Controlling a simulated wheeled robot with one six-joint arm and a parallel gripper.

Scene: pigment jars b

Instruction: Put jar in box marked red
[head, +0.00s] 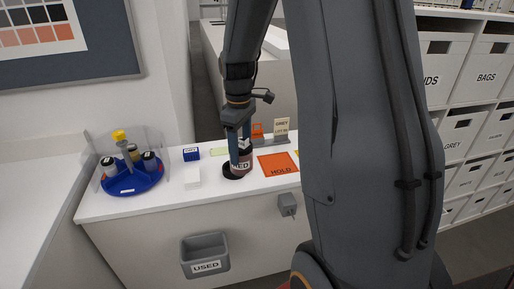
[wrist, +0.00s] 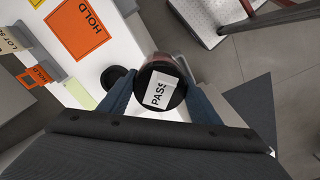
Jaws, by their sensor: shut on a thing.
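My gripper (head: 240,148) is shut on a jar (head: 245,161) above the white counter. The jar has a dark red body and a label ending in "ED", partly hidden by a finger. In the wrist view the jar's black lid (wrist: 174,100) sits between my blue fingers, with a white "PASS" sticker on it. White boxes fill a shelf at the right of the head view. One box reads "GREY" (head: 459,144) and another "BAGS" (head: 487,77). I can read no box marked red; my arm hides part of the shelf.
A black round spot (head: 233,171) lies on the counter below the jar. An orange "HOLD" mat (head: 278,162) lies to its right, and a blue turntable (head: 132,182) with several jars to its left. A grey "USED" bin (head: 206,254) hangs in front.

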